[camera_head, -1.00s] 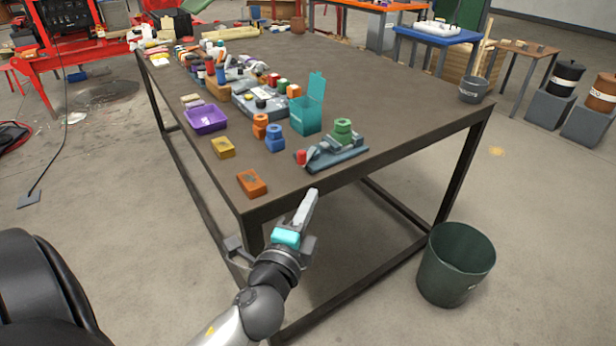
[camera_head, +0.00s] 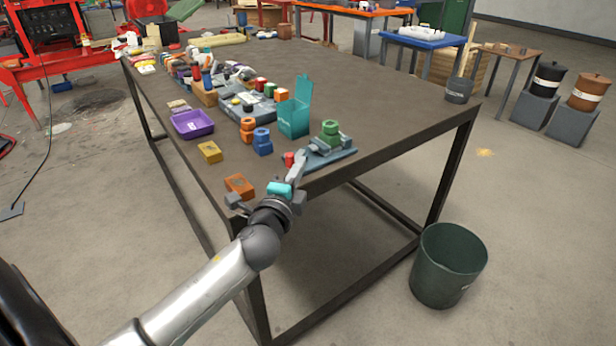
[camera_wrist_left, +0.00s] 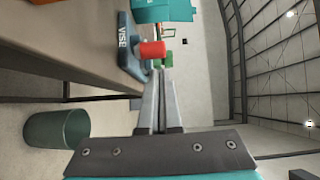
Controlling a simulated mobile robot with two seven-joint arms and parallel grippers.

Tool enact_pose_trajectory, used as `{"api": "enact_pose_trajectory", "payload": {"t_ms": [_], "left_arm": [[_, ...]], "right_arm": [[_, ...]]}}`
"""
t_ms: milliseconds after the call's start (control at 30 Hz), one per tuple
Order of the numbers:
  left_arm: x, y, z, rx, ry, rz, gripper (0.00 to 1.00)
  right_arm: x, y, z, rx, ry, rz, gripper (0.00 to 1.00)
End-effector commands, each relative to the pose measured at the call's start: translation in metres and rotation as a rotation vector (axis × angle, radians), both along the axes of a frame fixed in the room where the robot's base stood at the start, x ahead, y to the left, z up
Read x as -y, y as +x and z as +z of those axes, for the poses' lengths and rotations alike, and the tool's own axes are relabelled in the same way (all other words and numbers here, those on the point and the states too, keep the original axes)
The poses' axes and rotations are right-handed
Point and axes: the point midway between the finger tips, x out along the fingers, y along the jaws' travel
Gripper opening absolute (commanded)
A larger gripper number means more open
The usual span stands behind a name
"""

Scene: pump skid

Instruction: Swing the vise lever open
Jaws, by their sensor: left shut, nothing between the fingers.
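The vise (camera_head: 330,158) has a dark blue-grey base and stands at the near edge of the brown table, with green round pieces (camera_head: 329,132) on it. Its red lever knob (camera_head: 289,158) sits at its left end. My left gripper (camera_head: 300,156) is shut and empty, its fingertips beside the red knob. In the left wrist view the shut fingers (camera_wrist_left: 160,78) point at the red knob (camera_wrist_left: 152,50), just below it; I cannot tell whether they touch. The base marked VISE (camera_wrist_left: 126,42) shows behind the knob. My right gripper is not in view.
An orange block (camera_head: 239,185), a yellow block (camera_head: 209,152), a purple tray (camera_head: 193,124) and a teal open box (camera_head: 294,118) stand on the table left of and behind the vise. A dark green bin (camera_head: 448,265) stands on the floor at right.

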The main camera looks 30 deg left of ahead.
Motion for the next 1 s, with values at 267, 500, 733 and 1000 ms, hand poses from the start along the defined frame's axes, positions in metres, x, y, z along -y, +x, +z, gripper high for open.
{"api": "enact_pose_trajectory", "payload": {"t_ms": [267, 500, 733, 1000], "left_arm": [[-0.007, 0.000, 0.000, 0.000, -0.001, 0.000, 0.00], [-0.007, -0.001, 0.000, 0.000, 0.000, -0.003, 0.00], [-0.011, -0.003, 0.000, -0.001, 0.002, -0.047, 0.00], [-0.014, -0.004, 0.000, -0.001, 0.002, -0.085, 0.00]], "right_arm": [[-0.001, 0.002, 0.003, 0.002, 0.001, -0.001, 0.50], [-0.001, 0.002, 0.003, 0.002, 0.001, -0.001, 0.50], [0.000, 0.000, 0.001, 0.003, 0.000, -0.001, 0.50], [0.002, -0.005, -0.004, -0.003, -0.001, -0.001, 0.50]]}}
